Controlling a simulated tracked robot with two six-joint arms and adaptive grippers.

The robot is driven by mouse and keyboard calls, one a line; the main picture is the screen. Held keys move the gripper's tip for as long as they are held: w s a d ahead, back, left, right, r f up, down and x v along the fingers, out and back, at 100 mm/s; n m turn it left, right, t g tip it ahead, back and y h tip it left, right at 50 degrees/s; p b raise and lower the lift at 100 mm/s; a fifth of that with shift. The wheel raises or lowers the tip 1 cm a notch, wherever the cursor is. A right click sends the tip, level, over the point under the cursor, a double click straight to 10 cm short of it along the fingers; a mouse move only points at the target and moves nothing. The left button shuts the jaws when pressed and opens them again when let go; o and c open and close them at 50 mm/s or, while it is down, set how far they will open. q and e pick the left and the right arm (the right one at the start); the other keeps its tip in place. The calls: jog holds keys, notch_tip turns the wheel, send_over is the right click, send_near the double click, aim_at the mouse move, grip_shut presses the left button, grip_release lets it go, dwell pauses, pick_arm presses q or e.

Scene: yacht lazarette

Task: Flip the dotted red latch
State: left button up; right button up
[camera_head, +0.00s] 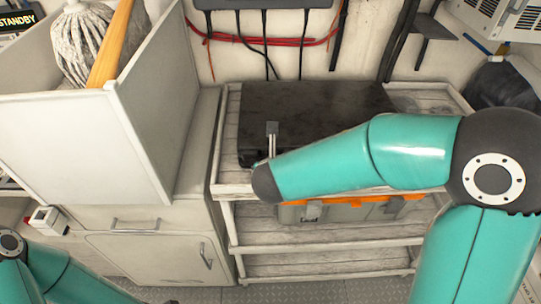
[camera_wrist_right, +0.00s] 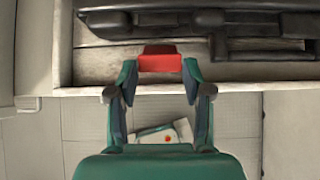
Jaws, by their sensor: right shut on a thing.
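A red latch (camera_wrist_right: 160,60) shows in the right wrist view at the front edge of a dark case (camera_wrist_right: 250,47). My right gripper (camera_wrist_right: 160,68) is shut on it, with a fingertip at each side. No dots can be made out on it. In the head view the black case (camera_head: 330,108) lies on the top of a slatted shelf. My right forearm crosses its front and hides the latch and the gripper fingers. Part of my left arm shows at the bottom left; its gripper is out of view.
A grey and orange toolbox (camera_head: 352,211) sits on the shelf (camera_head: 300,258) below. A white cabinet (camera_head: 150,262) and a bin (camera_head: 85,140) with a mop (camera_head: 82,45) stand left. Cables (camera_head: 265,40) hang on the wall behind. A dark bag (camera_head: 500,85) is at right.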

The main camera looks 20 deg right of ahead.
jog(key=w+r+g+p, duration=0.1)
jog(key=p, duration=0.2)
jog(key=w+r+g+p, duration=0.1)
jog(key=p, duration=0.2)
jog(key=shift+d+g+y, duration=0.25)
jog(key=shift+g+y, duration=0.15)
jog(key=shift+w+g, duration=0.2)
jog(key=shift+g, duration=0.1)
pick_arm(q)
notch_tip(320, 180, up, 9)
jog(key=shift+p, duration=0.35)
pick_arm(e)
jog(key=shift+w+d+r+g+y, duration=0.1)
jog(key=shift+w+d+g+y, duration=0.15)
jog(key=shift+w+g, duration=0.5)
jog(key=shift+w+d+r+g+y, duration=0.15)
jog(key=shift+w+g+y, duration=0.25)
jog(key=shift+g, duration=0.55)
jog(key=o, duration=1.2)
jog(key=shift+c, duration=0.2)
notch_tip(320, 180, up, 12)
jog(key=s, duration=0.1)
jog(key=shift+s+a, duration=0.15)
